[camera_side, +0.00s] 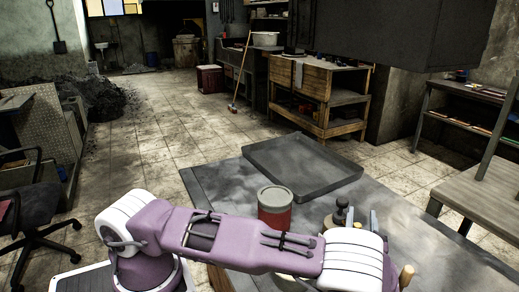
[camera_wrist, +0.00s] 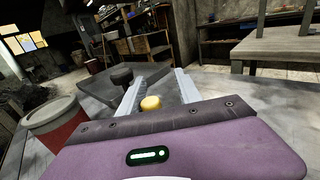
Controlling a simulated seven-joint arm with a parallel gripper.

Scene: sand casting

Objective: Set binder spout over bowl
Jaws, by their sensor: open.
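My gripper (camera_wrist: 159,78) is open, its two pale fingers apart in the wrist view. A small yellow knob (camera_wrist: 151,103) shows between the fingers, and a black cap or knob (camera_wrist: 122,75) shows by the left finger. I cannot tell whether either touches a finger. In the side view the fingertips (camera_side: 361,217) rise just behind my white wrist, beside a dark-topped object (camera_side: 341,204). My wrist hides most of that object. No binder spout can be made out. A pale rounded thing (camera_side: 290,283) is partly hidden under my arm; I cannot tell whether it is the bowl.
A red can with a grey lid (camera_side: 275,207) stands on the grey table (camera_side: 225,180) behind my arm; it shows at left in the wrist view (camera_wrist: 62,133). A shallow dark tray (camera_side: 300,165) lies at the far edge. A wooden handle (camera_side: 406,274) is right of my wrist. The table's right side is clear.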

